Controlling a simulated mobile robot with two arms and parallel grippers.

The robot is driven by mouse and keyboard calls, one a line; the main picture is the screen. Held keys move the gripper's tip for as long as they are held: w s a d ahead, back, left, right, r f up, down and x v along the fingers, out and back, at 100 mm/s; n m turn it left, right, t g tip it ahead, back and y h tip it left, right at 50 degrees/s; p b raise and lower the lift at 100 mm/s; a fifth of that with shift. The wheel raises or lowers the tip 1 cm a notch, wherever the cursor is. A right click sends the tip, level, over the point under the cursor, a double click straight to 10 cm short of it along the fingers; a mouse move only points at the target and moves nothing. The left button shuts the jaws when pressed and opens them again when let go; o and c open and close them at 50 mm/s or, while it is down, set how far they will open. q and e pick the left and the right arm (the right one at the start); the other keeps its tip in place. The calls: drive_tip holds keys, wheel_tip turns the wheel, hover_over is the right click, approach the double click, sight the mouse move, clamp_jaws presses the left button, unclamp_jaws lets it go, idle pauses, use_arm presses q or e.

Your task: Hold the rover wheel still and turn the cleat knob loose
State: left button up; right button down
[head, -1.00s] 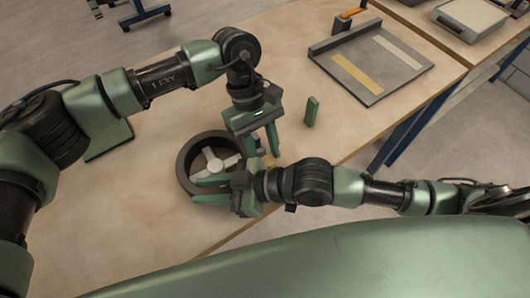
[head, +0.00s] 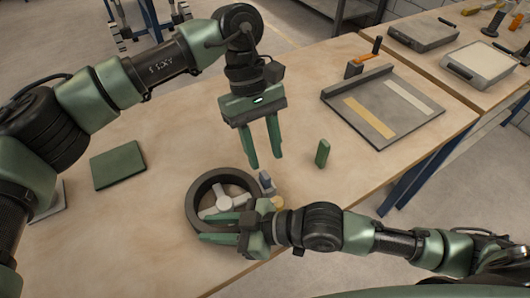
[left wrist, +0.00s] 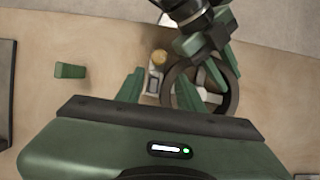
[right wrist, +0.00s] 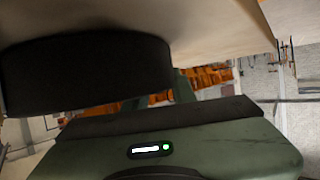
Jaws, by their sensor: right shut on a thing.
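The rover wheel (head: 190,205), a dark ring with pale spokes, lies on the table near the front edge. It also shows in the left wrist view (left wrist: 232,88) and as a dark rim in the right wrist view (right wrist: 90,78). The cleat knob (head: 277,202) is a small yellowish piece right of the wheel, beside a small grey block (head: 266,183); the left wrist view shows the knob (left wrist: 158,57) too. My right gripper (head: 203,227) is shut on the wheel's near rim. My left gripper (head: 265,162) is open and empty, above and behind the knob.
A green block (head: 322,153) stands right of my left gripper. A grey tray (head: 383,105) with yellow and pale strips lies at the back right. A green pad (head: 118,165) lies on the left. The table between pad and wheel is clear.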

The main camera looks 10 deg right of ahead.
sight(277, 200)
use_arm(q)
drive_tip(key=s+f+m, duration=0.1)
drive_tip(key=f, duration=0.2)
drive_tip(key=s+d+f+m+y, duration=0.1)
drive_tip(key=s+f+m, duration=0.1)
drive_tip(key=f, duration=0.2)
drive_tip(key=s+f+m, duration=0.1)
drive_tip(key=f, duration=0.3)
drive_tip(key=shift+s+d+f+m+y, duration=0.2)
drive_tip(key=shift+s+d+m+y, duration=0.05)
drive_tip(key=shift+d+m+y, duration=0.1)
clamp_jaws()
